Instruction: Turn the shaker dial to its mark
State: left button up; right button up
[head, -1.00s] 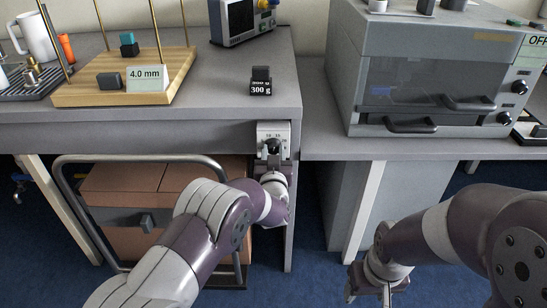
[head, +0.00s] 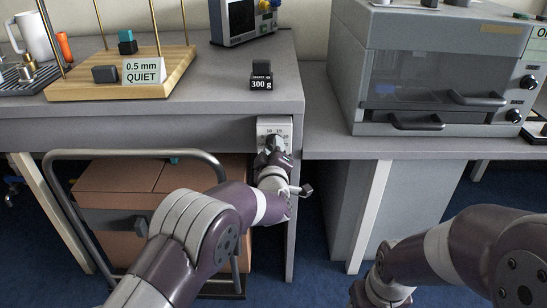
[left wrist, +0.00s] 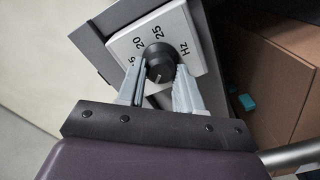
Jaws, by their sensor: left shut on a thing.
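The shaker dial is a black round knob (left wrist: 159,62) on a white plate (left wrist: 122,40) marked 20, 25 and Hz. The plate (head: 262,129) sits on the table's front face at the right end. My left gripper (left wrist: 160,75) is shut on the knob, a finger on each side. In the head view my left gripper (head: 272,160) covers most of the knob. A small sign (head: 144,70) on the wooden platform (head: 105,92) reads 0.5 mm QUIET. My right gripper is cut off or hidden at the bottom of the head view.
A grey oven-like box (head: 430,75) stands on the right table. A 300 g weight block (head: 261,79) sits on the table above the dial. A cart handle (head: 60,200) and brown boxes (head: 120,185) are below the table.

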pick_arm(q)
jog(key=shift+f+n+b, duration=0.2)
jog(key=shift+n+b, duration=3.35)
jog(key=shift+b, duration=0.1)
jog(key=shift+f+n+b, duration=0.15)
jog(key=shift+n+b, duration=3.4)
jog(key=shift+b, duration=0.1)
jog(key=o, duration=1)
jog(key=shift+r, duration=0.1)
jog(key=shift+o, duration=0.2)
jog(key=shift+s, duration=0.1)
